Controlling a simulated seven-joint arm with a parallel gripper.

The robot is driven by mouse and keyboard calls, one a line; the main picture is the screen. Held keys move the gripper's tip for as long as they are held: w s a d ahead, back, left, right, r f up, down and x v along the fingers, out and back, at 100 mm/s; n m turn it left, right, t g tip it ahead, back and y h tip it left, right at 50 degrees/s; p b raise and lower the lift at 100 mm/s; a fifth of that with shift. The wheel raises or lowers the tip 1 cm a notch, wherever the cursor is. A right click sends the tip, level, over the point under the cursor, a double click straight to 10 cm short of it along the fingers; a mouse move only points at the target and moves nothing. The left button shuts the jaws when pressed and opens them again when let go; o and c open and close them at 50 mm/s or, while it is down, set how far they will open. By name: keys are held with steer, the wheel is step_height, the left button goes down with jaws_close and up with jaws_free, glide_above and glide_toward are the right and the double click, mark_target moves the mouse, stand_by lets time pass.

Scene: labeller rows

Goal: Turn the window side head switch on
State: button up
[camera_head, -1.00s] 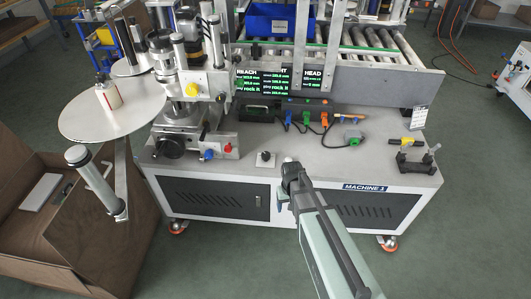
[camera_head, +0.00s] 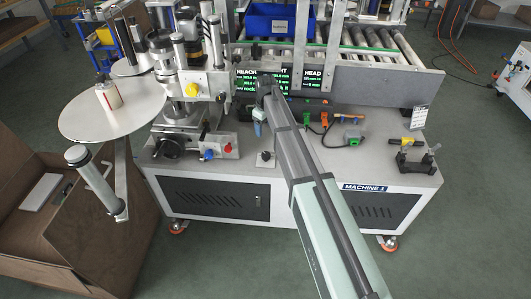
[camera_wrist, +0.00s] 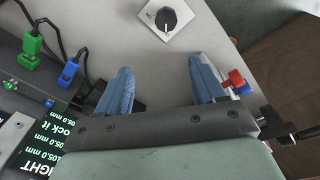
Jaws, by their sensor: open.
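A black rotary knob (camera_head: 265,157) on a small pale square plate stands near the front edge of the machine's grey top. It also shows at the top of the wrist view (camera_wrist: 167,18), with a light pointer mark; its label is too small to read. My gripper (camera_head: 258,129) is above the machine top, behind the knob in the head view. In the wrist view its two blue fingers (camera_wrist: 162,85) are apart with nothing between them. The knob lies beyond the fingertips, apart from them. I cannot tell which switch is the window side head one.
A dark display panel (camera_head: 247,80) with green text stands behind, partly hidden by my arm. Blue and green plugs (camera_wrist: 68,72) with cables sit left in the wrist view. A red knob (camera_head: 228,148) is on the left unit. A black-and-yellow fixture (camera_head: 414,157) stands right.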

mark_target(265, 154)
steer(key=f+n, duration=0.2)
steer(key=f, duration=0.2)
steer(key=f+n, duration=0.2)
steer(key=f, duration=0.3)
steer(key=s+f+n+g, duration=0.1)
steer(key=f+n, duration=0.2)
steer(key=f, duration=0.2)
steer(key=shift+s+d, duration=0.1)
steer(key=shift+d, duration=0.1)
steer(key=shift+c, duration=0.3)
steer(key=c, duration=1)
